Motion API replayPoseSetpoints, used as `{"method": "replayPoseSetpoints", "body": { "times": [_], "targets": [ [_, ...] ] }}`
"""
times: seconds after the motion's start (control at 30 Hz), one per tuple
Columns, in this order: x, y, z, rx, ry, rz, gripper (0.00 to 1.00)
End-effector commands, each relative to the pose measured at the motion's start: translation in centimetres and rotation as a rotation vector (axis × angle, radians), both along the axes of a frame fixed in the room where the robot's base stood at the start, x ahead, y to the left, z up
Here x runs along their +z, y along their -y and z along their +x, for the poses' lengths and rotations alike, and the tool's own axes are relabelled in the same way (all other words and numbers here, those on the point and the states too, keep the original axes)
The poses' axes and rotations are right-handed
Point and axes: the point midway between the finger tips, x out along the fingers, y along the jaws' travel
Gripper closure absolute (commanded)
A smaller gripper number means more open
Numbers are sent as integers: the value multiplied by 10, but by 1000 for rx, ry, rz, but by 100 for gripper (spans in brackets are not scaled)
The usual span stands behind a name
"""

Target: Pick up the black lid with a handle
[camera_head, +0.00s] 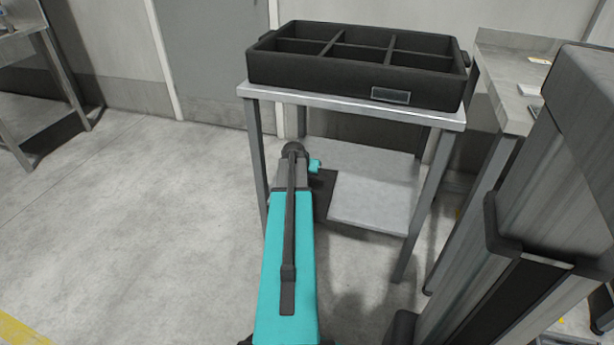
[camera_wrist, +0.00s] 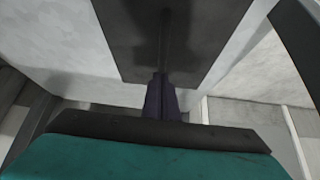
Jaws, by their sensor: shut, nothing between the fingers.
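A flat black panel, which looks like the lid, lies on the lower shelf (camera_head: 375,205) of the metal table in the head view. Its visible right part (camera_head: 323,195) shows beside my arm, which hides the rest. In the wrist view the dark panel (camera_wrist: 125,30) fills the top middle, with a thin dark bar (camera_wrist: 165,40) along it that may be the handle. My gripper (camera_wrist: 161,80) is shut and empty, its dark fingers overlapping the panel's near edge in the picture. I cannot tell whether they touch it. In the head view my arm hides the fingers.
A black tray with several compartments (camera_head: 375,92) stands on the table top (camera_head: 300,97), above the shelf. Table legs (camera_head: 420,205) flank the shelf. A second metal table (camera_head: 505,95) stands at the right. The floor (camera_head: 130,220) to the left is clear.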

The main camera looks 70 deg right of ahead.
Motion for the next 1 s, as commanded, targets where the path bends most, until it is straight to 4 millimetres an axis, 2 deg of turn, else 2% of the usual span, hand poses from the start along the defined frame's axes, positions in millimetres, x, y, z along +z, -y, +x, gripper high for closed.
{"method": "replayPoseSetpoints", "body": {
  "times": [0.27,1.0],
  "targets": [
    [9,-2,2,2,-1,3,100],
    [8,-75,-4,1,0,2,100]
  ]
}}
